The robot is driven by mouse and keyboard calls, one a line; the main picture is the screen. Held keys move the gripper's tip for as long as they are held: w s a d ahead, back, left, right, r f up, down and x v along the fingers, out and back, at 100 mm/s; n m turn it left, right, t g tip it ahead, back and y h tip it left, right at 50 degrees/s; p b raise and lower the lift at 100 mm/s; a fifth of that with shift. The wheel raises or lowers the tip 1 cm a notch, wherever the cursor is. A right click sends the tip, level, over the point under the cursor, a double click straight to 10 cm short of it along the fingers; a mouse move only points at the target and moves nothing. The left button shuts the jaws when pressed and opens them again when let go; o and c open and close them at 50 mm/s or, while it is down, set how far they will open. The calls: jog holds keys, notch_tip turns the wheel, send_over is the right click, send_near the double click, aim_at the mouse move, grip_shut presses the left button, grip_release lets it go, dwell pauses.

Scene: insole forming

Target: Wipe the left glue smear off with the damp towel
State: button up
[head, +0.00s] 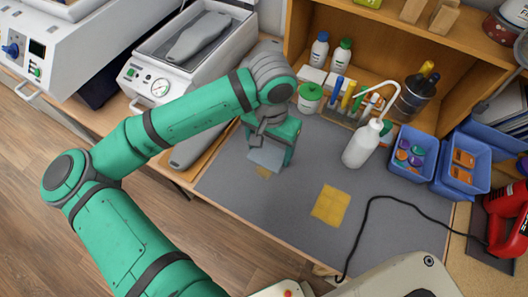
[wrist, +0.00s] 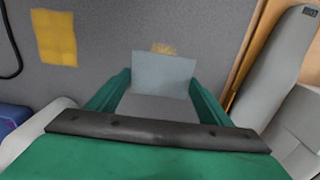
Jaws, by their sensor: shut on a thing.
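My gripper (head: 271,147) is shut on a pale blue-grey towel (head: 264,160), low over the left part of the grey mat (head: 300,185). The towel (wrist: 165,74) hangs flat between the green fingers in the wrist view. A tan-yellow glue smear (head: 263,173) shows at the towel's lower edge, partly hidden by it. The same smear (wrist: 163,48) shows just past the towel's far edge in the wrist view. I cannot tell whether the towel touches the mat.
A yellow square (head: 331,205) lies flat on the mat to the right. A white wash bottle (head: 362,145), a green-lidded jar (head: 310,97) and blue bins (head: 411,154) stand behind it. A black cable (head: 385,199) crosses the right side. The mat's front middle is clear.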

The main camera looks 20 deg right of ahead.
aim_at(270, 152)
jog(key=shift+s+d+r, duration=0.15)
jog(key=shift+d+r, duration=0.2)
jog(key=shift+r, duration=0.45)
jog(key=shift+a+r, duration=0.25)
jog(key=shift+r, duration=0.5)
